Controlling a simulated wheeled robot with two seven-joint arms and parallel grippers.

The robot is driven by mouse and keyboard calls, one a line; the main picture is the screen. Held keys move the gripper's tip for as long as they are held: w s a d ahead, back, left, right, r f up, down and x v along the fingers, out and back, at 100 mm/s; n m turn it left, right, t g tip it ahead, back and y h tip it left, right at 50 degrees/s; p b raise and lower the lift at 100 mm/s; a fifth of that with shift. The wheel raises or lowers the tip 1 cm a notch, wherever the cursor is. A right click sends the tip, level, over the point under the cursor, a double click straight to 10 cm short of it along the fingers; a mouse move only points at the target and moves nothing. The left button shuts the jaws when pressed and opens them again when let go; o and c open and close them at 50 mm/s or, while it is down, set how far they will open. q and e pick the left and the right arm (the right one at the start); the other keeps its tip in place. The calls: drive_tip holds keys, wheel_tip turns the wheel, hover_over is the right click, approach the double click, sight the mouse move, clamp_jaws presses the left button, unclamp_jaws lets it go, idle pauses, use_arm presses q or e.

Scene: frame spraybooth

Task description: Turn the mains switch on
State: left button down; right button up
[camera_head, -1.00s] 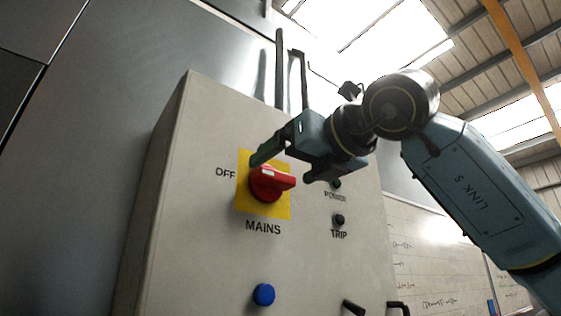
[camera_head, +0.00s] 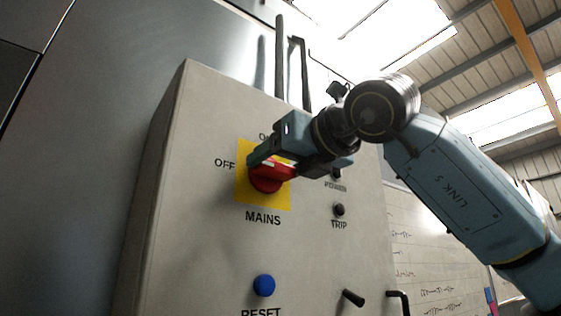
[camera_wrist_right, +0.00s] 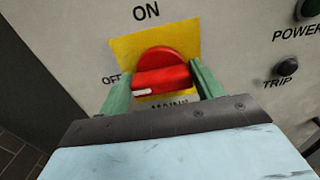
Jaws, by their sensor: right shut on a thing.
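The mains switch is a red rotary knob (camera_head: 268,181) on a yellow plate (camera_head: 277,198), on the front of a grey cabinet (camera_head: 205,255). In the right wrist view the knob (camera_wrist_right: 162,68) has its handle lying roughly sideways, with a white mark at the end on the OFF side. ON is printed above the plate. My right gripper (camera_head: 280,165) is at the knob; in the right wrist view its green fingers (camera_wrist_right: 160,88) stand on either side of the handle, shut on it. In the head view the gripper partly hides the knob and the ON label. My left gripper is not in view.
Below the switch is a blue RESET button (camera_head: 264,285). To its right are a dark TRIP lamp (camera_head: 339,210) and a POWER lamp (camera_wrist_right: 309,9). Dark handles (camera_head: 353,298) stick out lower right. A whiteboard (camera_head: 425,250) stands behind on the right.

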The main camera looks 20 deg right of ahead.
drive_tip(key=m+b, duration=0.3)
drive_tip(key=shift+d+f, duration=0.1)
drive_tip(key=shift+f, duration=0.05)
drive_tip(key=m+b, duration=0.3)
drive_tip(key=m, duration=0.2)
drive_tip(key=shift+d, duration=0.15)
drive_tip(key=m+b, duration=0.3)
drive_tip(key=m, duration=0.2)
drive_tip(key=shift+w+d+f, duration=0.1)
drive_tip(key=shift+m+b, duration=0.8)
drive_tip(key=shift+m, duration=1.7)
drive_tip(key=o, duration=1)
drive_tip(key=shift+f, duration=0.1)
